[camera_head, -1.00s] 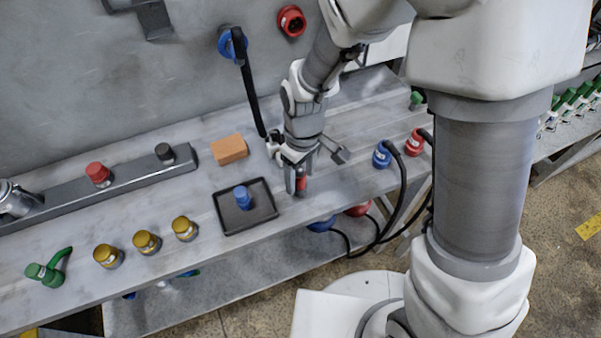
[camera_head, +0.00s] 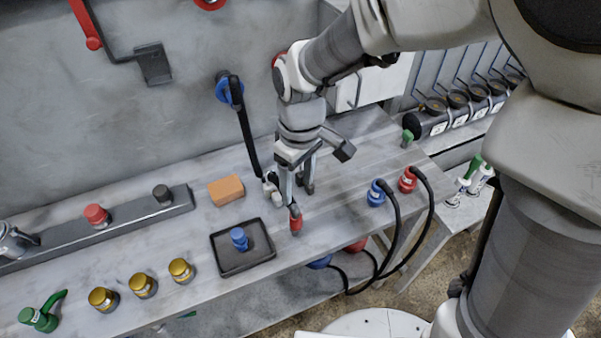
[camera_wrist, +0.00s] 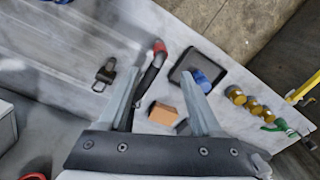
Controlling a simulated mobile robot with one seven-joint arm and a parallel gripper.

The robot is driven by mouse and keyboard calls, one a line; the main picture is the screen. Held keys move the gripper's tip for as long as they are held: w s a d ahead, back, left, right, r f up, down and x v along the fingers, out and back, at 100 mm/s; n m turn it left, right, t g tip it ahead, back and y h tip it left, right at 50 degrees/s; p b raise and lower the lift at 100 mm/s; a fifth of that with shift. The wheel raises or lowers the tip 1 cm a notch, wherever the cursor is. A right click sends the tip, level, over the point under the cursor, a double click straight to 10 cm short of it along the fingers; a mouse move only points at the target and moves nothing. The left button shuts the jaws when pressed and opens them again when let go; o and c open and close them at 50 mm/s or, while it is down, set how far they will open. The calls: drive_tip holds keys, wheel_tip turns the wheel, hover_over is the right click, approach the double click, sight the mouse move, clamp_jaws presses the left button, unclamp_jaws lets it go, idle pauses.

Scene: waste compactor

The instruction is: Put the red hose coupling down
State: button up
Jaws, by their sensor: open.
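The red hose coupling (camera_head: 295,224) is on the workbench near its front edge, just right of the black tray. It shows a red body with a dark upper part. In the wrist view its red end (camera_wrist: 159,47) is beyond the fingertips, between their lines. My gripper (camera_head: 298,197) is open and points down over the bench, its fingers just above and behind the coupling. In the wrist view the two fingers (camera_wrist: 162,82) are spread wide with nothing held between them. I cannot tell whether a fingertip still touches the coupling.
The black tray (camera_head: 221,262) holds a blue coupling (camera_head: 239,239). An orange block (camera_head: 226,190) lies behind it. A black hose (camera_head: 249,130) hangs from the blue wall socket close to my gripper. Blue (camera_head: 376,194) and red (camera_head: 407,180) hosed couplings stand right. Several yellow-capped fittings stand left.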

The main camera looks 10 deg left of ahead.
drive_tip(key=shift+d+r, duration=0.1)
drive_tip(key=shift+r, duration=0.45)
drive_tip(key=s+d+r+m+t, duration=0.2)
drive_tip(key=d+r+m, duration=0.1)
drive_tip(key=d, duration=0.3)
drive_tip(key=s+d+r+m+t, duration=0.2)
drive_tip(key=s+d+r+m, duration=0.1)
drive_tip(key=d+r, duration=0.3)
drive_tip(key=s+d+r+m+t, duration=0.1)
drive_tip(key=s+d+r+m, duration=0.2)
drive_tip(key=d, duration=0.4)
drive_tip(key=shift+s+d+r+m+t, duration=0.25)
drive_tip(key=shift+r+m+t, duration=0.15)
drive_tip(key=shift+r+m, duration=0.65)
